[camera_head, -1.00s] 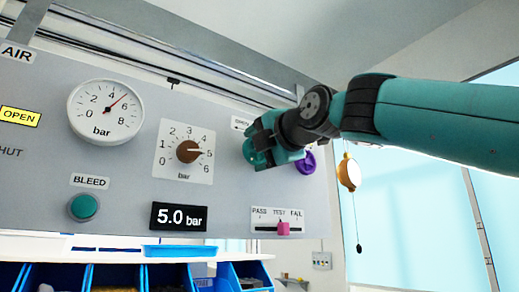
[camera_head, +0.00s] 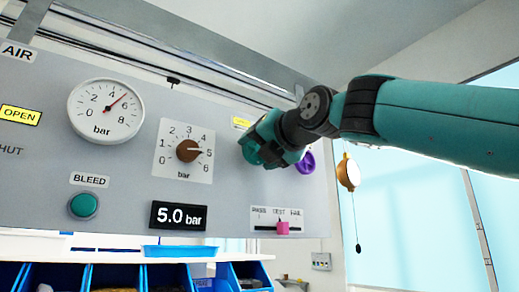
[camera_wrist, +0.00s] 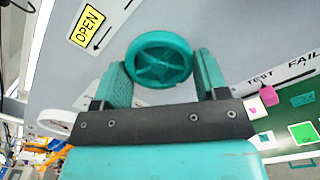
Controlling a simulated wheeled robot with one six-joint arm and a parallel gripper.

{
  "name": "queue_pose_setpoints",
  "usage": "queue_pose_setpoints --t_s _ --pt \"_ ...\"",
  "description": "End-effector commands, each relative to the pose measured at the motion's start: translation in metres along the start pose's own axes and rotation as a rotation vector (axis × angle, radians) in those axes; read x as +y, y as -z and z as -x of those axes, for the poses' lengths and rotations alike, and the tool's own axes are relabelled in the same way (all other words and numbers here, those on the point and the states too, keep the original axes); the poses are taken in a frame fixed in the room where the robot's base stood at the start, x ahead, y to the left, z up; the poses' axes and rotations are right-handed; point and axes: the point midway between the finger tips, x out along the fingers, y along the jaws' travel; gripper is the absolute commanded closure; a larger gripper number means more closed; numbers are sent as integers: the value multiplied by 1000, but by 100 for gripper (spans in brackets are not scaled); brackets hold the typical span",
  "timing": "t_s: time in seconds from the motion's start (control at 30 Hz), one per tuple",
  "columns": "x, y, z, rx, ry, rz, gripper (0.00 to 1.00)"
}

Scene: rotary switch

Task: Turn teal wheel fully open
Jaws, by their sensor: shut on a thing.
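The teal wheel (camera_wrist: 160,58) is a round handwheel with a spoked face on the grey panel. In the wrist view it sits between the two teal fingers of my gripper (camera_wrist: 160,72), which is shut on its rim from both sides. In the head view my gripper (camera_head: 264,148) covers most of the wheel. A yellow OPEN label (camera_wrist: 87,25) with an arrow is beside the wheel in the wrist view; in the head view the label (camera_head: 241,123) shows yellow just above my gripper.
A purple knob (camera_head: 306,162) is close to the right of my gripper. A pink slider (camera_head: 282,227) is below it. The brown dial (camera_head: 188,151), pressure gauge (camera_head: 105,111), 5.0 bar display (camera_head: 179,216) and green bleed button (camera_head: 83,206) are to the left. Blue bins (camera_head: 170,275) stand below the panel.

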Motion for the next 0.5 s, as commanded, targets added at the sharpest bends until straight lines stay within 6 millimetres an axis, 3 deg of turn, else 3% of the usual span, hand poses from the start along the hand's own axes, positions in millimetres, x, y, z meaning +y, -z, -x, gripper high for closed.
queue_pose_setpoints --t_s 0.43,0.47,0.5 --pt "-1 1 -1 4 2 12 57" --pt "-1 1 -1 4 2 12 29" --pt "-1 1 -1 4 2 11 19"
